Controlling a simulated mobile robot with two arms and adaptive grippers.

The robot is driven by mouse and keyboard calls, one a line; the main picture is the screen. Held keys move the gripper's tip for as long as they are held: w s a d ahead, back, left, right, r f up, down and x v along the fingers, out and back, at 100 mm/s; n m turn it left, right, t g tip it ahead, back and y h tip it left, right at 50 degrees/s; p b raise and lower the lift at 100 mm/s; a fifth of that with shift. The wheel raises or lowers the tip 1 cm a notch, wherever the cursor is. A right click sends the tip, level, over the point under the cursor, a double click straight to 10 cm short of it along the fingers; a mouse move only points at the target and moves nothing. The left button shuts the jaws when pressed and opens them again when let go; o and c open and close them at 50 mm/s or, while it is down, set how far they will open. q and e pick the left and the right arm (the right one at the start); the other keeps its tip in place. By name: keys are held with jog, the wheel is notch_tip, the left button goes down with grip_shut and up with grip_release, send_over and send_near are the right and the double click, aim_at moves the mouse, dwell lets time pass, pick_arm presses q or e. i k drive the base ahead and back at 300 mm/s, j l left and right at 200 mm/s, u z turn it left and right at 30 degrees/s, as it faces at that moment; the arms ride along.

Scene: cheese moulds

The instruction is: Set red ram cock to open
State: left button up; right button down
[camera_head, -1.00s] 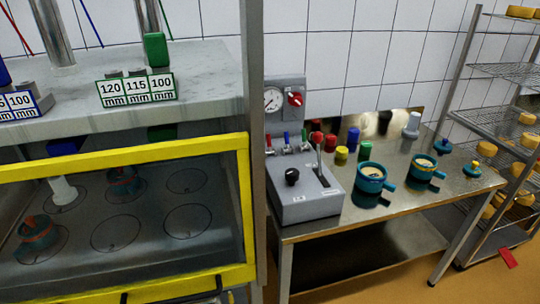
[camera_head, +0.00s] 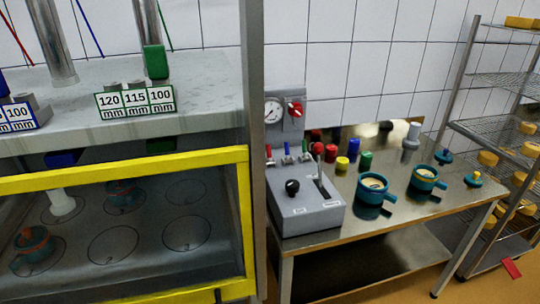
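The red ram cock (camera_head: 268,152) has a small upright red handle and is the leftmost of three cocks behind the grey control box. A blue cock (camera_head: 287,150) and a green cock (camera_head: 304,148) stand to its right. The handles are too small for me to tell their exact turn. The control box (camera_head: 305,212) carries a black knob (camera_head: 292,187) and a lever with a red ball (camera_head: 318,148). Neither of my grippers is in view.
A grey post and the yellow-framed guard (camera_head: 243,210) of the press stand just left of the control box. A steel table (camera_head: 400,207) holds teal moulds (camera_head: 373,187) and coloured cylinders. A wire rack with cheeses stands at the right.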

aim_at(270, 163)
jog(key=l+u, duration=0.1)
jog(key=u, duration=0.45)
jog(key=l+u, duration=0.5)
jog(key=l, duration=0.2)
jog(key=l+u, duration=0.45)
jog(key=l, duration=0.25)
